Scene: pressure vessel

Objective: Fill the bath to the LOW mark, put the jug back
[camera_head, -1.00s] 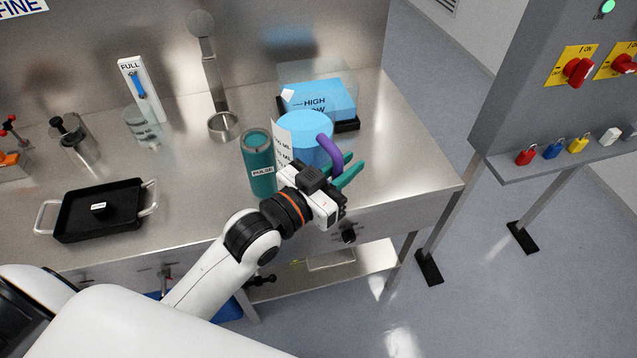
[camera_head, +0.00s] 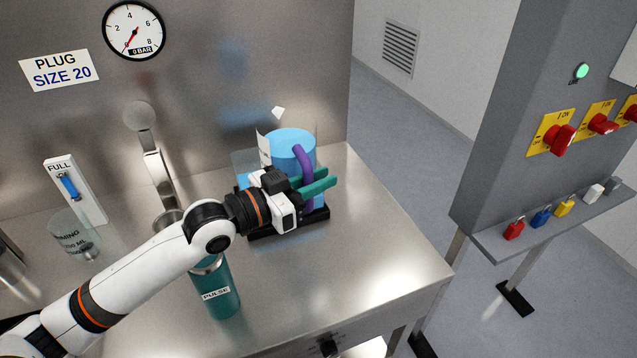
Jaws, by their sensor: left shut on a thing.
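The jug (camera_head: 288,143) is clear, with blue liquid inside and a purple handle (camera_head: 304,160). My left gripper (camera_head: 331,176) has teal fingers and is shut on the jug's handle. The jug looks upright and raised, in front of or over the bath. The clear bath (camera_head: 242,181) holds blue liquid and stands on a black base (camera_head: 320,215) at the back right of the bench. The jug and gripper hide most of the bath, including its HIGH and LOW marks. I cannot tell its level now. My right gripper is not in view.
A teal PULSE cylinder (camera_head: 221,295) stands below my left forearm. A metal stand (camera_head: 158,180), a clear beaker (camera_head: 75,238) and a FULL gauge (camera_head: 75,190) are to the left. The bench (camera_head: 385,260) is clear at front right. A switch cabinet (camera_head: 510,110) stands beyond.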

